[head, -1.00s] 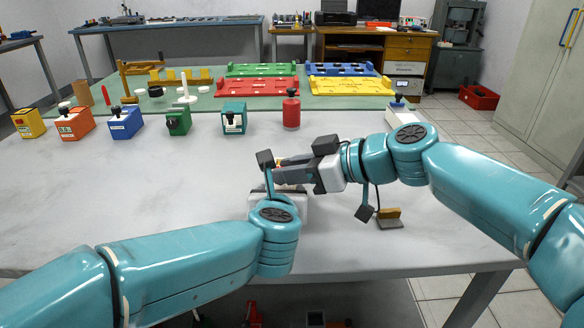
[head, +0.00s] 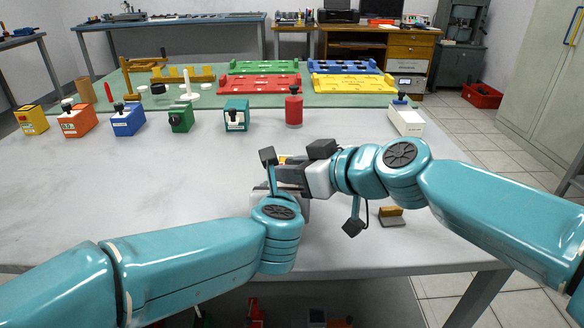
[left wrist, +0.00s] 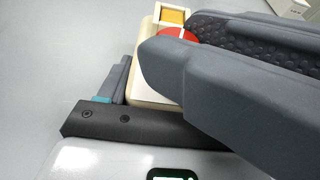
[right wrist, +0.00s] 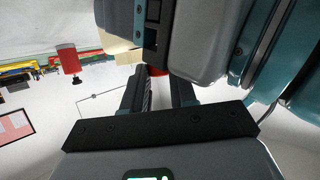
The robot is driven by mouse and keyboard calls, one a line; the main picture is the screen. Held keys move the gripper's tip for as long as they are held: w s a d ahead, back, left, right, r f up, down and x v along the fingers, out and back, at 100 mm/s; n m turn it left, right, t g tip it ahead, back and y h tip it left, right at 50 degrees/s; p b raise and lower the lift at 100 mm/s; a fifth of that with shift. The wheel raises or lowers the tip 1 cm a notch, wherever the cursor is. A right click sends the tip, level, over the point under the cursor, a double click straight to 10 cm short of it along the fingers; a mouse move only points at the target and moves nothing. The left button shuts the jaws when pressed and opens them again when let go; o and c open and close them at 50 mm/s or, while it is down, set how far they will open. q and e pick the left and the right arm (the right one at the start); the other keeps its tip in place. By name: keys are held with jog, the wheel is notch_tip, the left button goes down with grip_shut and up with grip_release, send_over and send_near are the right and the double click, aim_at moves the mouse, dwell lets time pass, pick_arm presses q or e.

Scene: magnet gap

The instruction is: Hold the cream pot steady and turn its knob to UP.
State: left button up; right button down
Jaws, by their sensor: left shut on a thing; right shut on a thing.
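The cream pot shows in the left wrist view (left wrist: 145,92) as a cream block with a yellow patch on top. In the head view both hands hide nearly all of the pot. I cannot read the knob's direction or the UP mark.
A row of coloured knobbed blocks stands behind, among them a teal one (head: 236,116), a green one (head: 180,119) and a white one (head: 408,121). A red cylinder (head: 294,108) stands near them. A small tan-topped piece (head: 391,214) lies at right. The table's left middle is clear.

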jog(key=c, duration=1.2)
grip_release()
jog(key=shift+o, duration=0.2)
jog(key=v, duration=1.2)
